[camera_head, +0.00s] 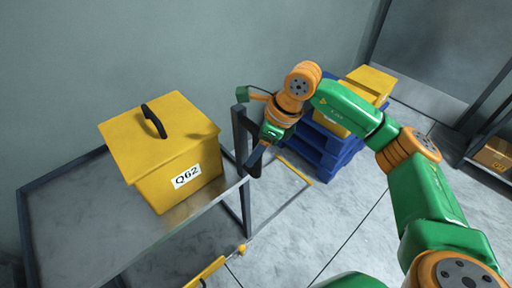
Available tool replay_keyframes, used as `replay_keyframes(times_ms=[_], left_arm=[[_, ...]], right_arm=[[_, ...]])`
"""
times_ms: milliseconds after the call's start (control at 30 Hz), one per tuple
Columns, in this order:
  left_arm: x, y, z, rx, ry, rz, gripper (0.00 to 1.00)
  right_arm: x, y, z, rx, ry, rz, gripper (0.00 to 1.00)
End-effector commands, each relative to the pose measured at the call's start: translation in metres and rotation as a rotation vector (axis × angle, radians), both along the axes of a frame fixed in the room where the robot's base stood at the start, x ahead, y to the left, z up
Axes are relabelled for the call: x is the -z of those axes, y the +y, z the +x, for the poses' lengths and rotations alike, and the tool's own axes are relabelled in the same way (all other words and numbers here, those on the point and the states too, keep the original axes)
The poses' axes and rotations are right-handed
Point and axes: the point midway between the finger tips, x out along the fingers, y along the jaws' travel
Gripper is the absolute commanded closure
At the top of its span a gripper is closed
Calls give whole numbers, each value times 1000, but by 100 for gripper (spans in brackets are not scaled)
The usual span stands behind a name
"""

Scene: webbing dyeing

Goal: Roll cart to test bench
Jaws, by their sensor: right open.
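The cart (75,215) has a grey metal top and a dark frame, and stands at the left by the wall. A dark upright handle (240,140) rises at its right end. A yellow lidded box (152,165) marked Q62, with a black lid handle, sits on the cart top. My right arm reaches in from the right. My right gripper (260,152) is open beside the cart's handle, pointing down; whether it touches the handle is unclear. My left gripper is not in view. No test bench can be made out for certain.
A blue pallet stack (327,150) with yellow boxes (368,82) on it stands behind my right arm. A dark shelf with a carton (495,154) is at the far right. Yellow pieces (207,272) show low beside the cart. Grey tiled floor lies open right of the cart.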

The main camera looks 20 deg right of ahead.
Motion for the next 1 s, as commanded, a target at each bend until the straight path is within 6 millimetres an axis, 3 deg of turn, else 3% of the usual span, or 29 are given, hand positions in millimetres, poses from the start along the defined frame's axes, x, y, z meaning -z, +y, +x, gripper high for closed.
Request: replay_keyframes(times_ms=[400,1000], left_arm=[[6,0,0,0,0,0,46],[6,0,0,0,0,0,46]], right_arm=[[-63,-19,-14,-1,-3,0,41],[-66,-20,-16,-2,-1,0,41]])
